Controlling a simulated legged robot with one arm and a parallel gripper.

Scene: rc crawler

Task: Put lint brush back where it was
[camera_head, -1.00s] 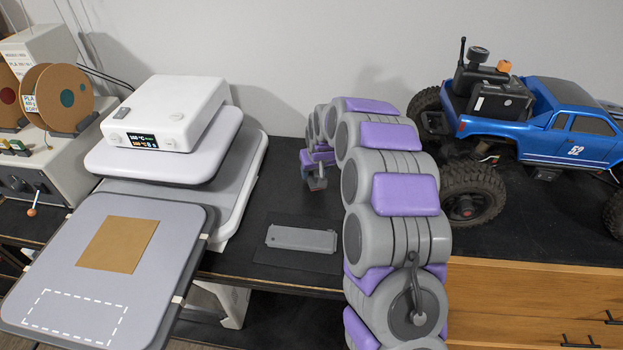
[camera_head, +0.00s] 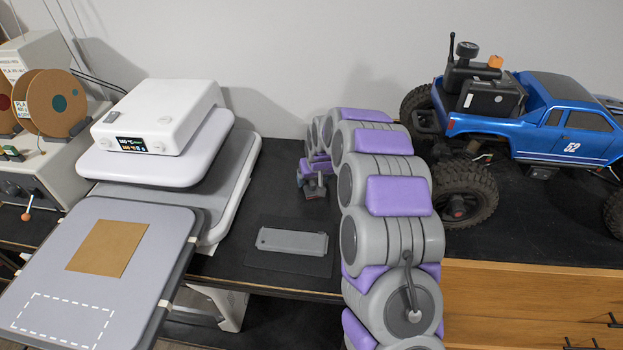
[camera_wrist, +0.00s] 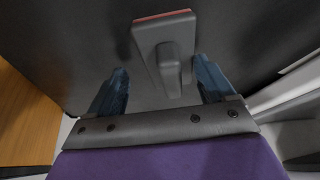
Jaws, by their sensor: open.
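The lint brush (camera_wrist: 168,45) has a grey body, a raised grey handle and a red strip along its edge. In the wrist view it is at the top middle, with its handle between the two blue fingers of my gripper (camera_wrist: 161,75). The fingers are apart, with a gap showing on each side of the handle. In the head view the brush (camera_head: 315,193) is small and dark with a reddish base, on the black table at my gripper (camera_head: 313,180). My gripper partly hides it there.
A grey flat bar (camera_head: 292,242) lies on a dark mat (camera_head: 262,262) in front of the brush. A heat press (camera_head: 140,165) with a grey platen stands left. A blue truck (camera_head: 545,120) stands right, beyond my arm. Black tabletop between press and arm is clear around the mat.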

